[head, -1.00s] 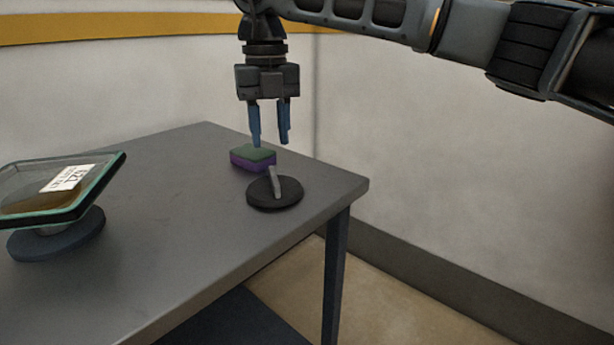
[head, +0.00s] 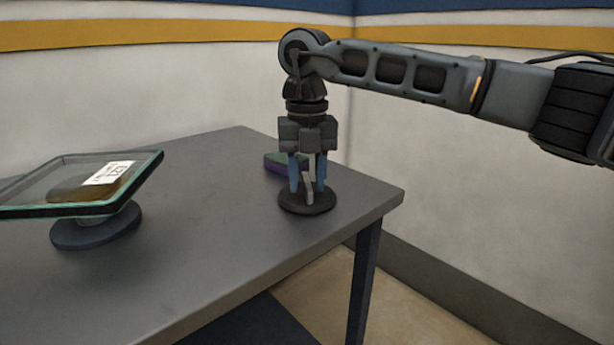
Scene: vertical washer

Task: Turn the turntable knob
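The turntable knob (head: 307,203) is a round black disc with a raised grey handle (head: 309,186), on the right part of the grey table. My gripper (head: 308,188) points straight down over it, its two blue fingers apart. The fingertips are low, on either side of the handle in this view; I cannot tell whether they touch it. The turntable (head: 95,232) at the left is a round dark base carrying a tilted glass-like panel (head: 140,172) with a brown object and a white label on it.
A green and purple sponge-like block (head: 284,163) lies just behind the knob, partly hidden by my gripper. The grey table (head: 215,210) is clear between the turntable and the knob. Its right edge is close to the knob. Walls stand behind and at the right.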

